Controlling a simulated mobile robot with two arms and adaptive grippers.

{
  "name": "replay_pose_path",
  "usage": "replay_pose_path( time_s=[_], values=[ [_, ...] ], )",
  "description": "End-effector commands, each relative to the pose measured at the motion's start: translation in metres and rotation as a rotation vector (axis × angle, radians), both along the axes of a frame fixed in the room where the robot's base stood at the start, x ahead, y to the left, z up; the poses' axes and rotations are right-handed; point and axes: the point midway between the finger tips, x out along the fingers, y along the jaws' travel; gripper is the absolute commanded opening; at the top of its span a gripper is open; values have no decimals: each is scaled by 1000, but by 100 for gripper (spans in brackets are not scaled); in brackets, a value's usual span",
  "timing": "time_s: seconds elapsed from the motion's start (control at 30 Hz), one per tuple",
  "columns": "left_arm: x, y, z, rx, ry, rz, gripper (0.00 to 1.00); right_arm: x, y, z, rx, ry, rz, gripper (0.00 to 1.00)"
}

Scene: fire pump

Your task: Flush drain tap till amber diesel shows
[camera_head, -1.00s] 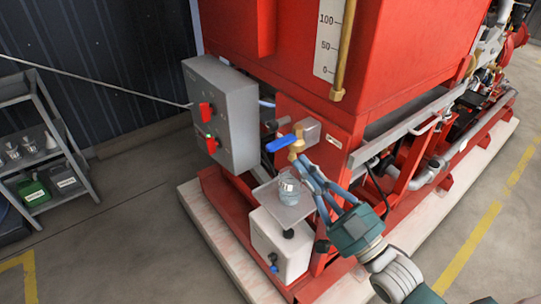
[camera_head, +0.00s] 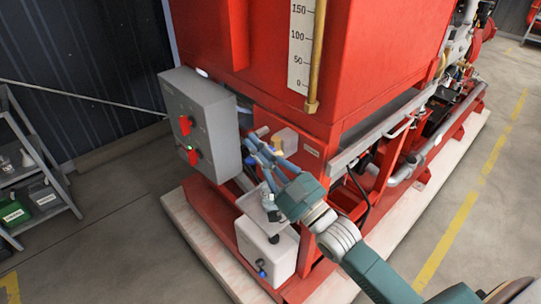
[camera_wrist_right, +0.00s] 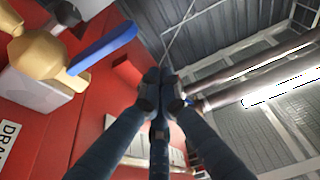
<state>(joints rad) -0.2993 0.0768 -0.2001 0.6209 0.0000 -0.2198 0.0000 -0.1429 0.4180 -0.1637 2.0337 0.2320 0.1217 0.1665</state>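My right gripper (camera_head: 254,146) reaches in from the lower right and covers most of the drain tap. In the right wrist view its fingers (camera_wrist_right: 160,82) are drawn together with nothing visible between them. That view shows the brass drain tap (camera_wrist_right: 42,55) with its blue lever (camera_wrist_right: 104,48) to the left, apart from the fingertips. A clear glass jar (camera_head: 268,200) stands on the small grey tray (camera_head: 252,207) below, partly hidden by the gripper. I cannot make out any amber liquid in it. My left gripper is not in view.
A grey control box (camera_head: 203,125) with red switches stands close left of the tap. The red tank (camera_head: 350,60) rises behind. A white container (camera_head: 266,246) sits under the tray. A shelf (camera_head: 40,180) with bottles stands at left; floor between is clear.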

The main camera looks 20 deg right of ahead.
Motion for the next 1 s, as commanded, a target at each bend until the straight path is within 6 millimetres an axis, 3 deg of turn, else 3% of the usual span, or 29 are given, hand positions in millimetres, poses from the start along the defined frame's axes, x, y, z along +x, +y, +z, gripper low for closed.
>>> replay_pose_path(
  time_s=[0.03, 0.1, 0.3, 1.0],
  values=[
    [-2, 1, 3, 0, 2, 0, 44, -1, -1, -15, -2, 13, -1, 0],
    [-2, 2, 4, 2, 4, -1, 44, -2, -1, -25, -3, 11, -1, 0],
    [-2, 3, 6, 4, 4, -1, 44, -3, -1, -40, -3, 6, 0, 0],
    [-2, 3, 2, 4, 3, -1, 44, -3, 0, -46, -54, -14, 1, 0]
  ],
)
